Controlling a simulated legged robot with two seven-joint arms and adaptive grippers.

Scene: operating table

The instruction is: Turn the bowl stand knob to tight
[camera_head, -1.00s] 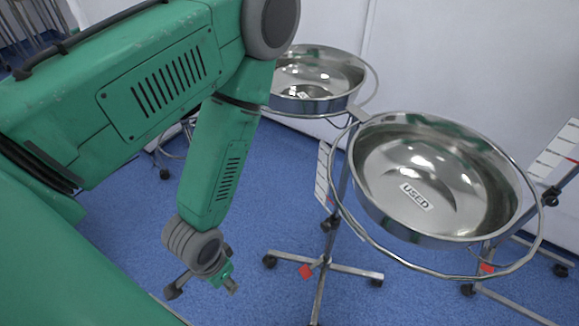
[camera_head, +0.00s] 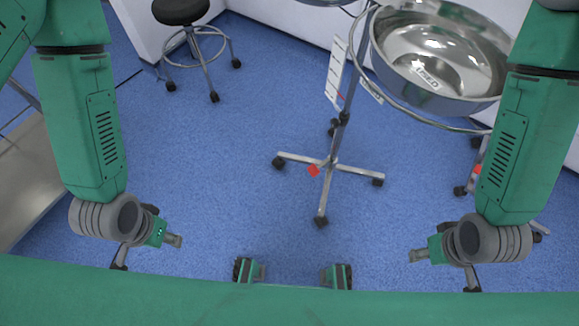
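The bowl stand is a metal pole (camera_head: 337,140) on a wheeled base (camera_head: 330,163), right of centre in the head view. A steel bowl (camera_head: 430,70) with a label inside sits in its ring at the upper right. A small dark collar (camera_head: 344,118) shows on the pole; I cannot tell whether it is the knob or how tight it is. My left gripper (camera_head: 172,240) is low on the left, well away from the stand. My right gripper (camera_head: 420,255) is low on the right, below the bowl and apart from the stand. Their finger openings are unclear.
A black stool (camera_head: 181,12) stands at the upper left. A white tag (camera_head: 336,72) hangs by the pole, and a red marker (camera_head: 313,170) shows at the base. Part of another stand (camera_head: 480,165) is at the right.

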